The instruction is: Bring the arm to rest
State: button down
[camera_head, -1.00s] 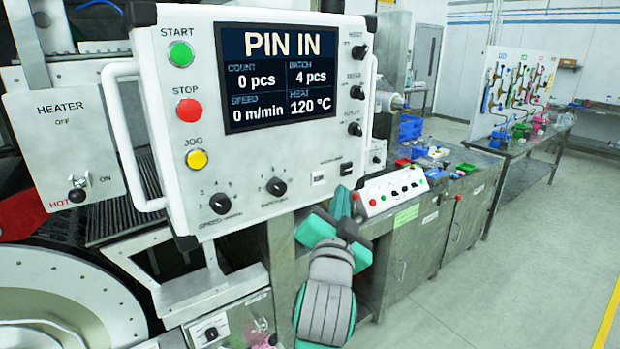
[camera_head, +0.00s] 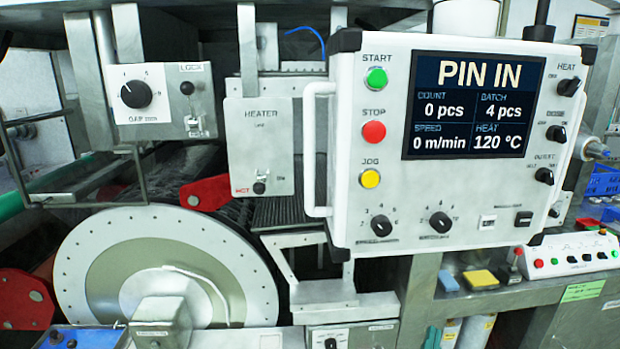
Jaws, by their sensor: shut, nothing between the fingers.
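My gripper and arm are not in the head view now. The white control panel (camera_head: 440,200) fills the right half, its screen (camera_head: 473,105) reading PIN IN, 0 pcs, batch 4 pcs, 0 m/min, 120 °C. The green start (camera_head: 377,79), red stop (camera_head: 373,131) and yellow jog (camera_head: 370,179) buttons run down its left side. Several black knobs sit along its lower and right edges.
A heater box (camera_head: 262,145) and a gap-dial box (camera_head: 150,100) stand left of the panel. The large round drum plate (camera_head: 110,240) is at lower left, with a red bracket (camera_head: 208,192) above it. A small white button box (camera_head: 570,255) is at right.

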jog(key=s+a+f+n+y, duration=0.3)
jog(key=s+a+f, duration=0.4)
jog(key=a+f, duration=0.15)
jog(key=s+a+f+n+y, duration=0.2)
jog(key=s+a+f+n, duration=0.1)
jog(key=s+a+f, duration=0.55)
jog(key=s+a+f+n+y, duration=0.1)
jog(key=s+a+f+y, duration=0.1)
jog(key=s, duration=0.8)
jog(key=s+a+f+n+g+y, duration=0.1)
jog(key=s+a, duration=0.4)
jog(key=s, duration=0.5)
notch_tip(320, 180, down, 3)
jog(key=shift+s+a+r+n+y, duration=0.2)
jog(key=shift+a+n+y, duration=0.1)
jog(key=shift+n+y, duration=0.15)
jog(key=shift+s, duration=0.1)
jog(key=c, duration=2.4)
grip_release()
jog(key=shift+a, duration=0.1)
jog(key=shift+c, duration=0.2)
